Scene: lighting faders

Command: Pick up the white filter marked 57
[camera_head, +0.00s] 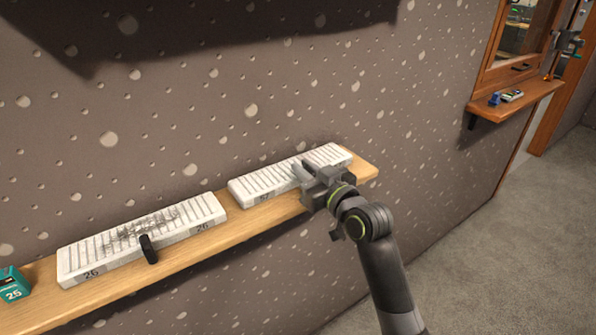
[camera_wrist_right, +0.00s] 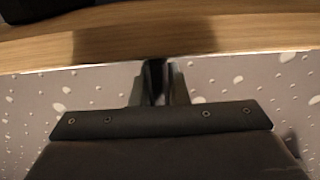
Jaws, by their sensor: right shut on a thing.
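A long white ribbed filter (camera_head: 262,184) lies at the right end of the wooden shelf (camera_head: 362,171). A small mark on its front face is too small to read surely. My right gripper (camera_head: 304,172) is at this filter's front, right of its middle, and shut on it. Its jaws hide part of the ribs. In the right wrist view the gripper's fingers (camera_wrist_right: 157,84) are close together at the shelf edge (camera_wrist_right: 215,38), and the filter cannot be made out. A second white filter (camera_head: 185,217), marked 26, lies further left. My left gripper is not in view.
A small black piece (camera_head: 148,249) stands at the front of the filter marked 26. A teal box (camera_head: 13,284) marked 25 sits at the shelf's left end. A dotted wall (camera_head: 150,120) rises behind. Another wooden ledge (camera_head: 525,98) with small items is far right.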

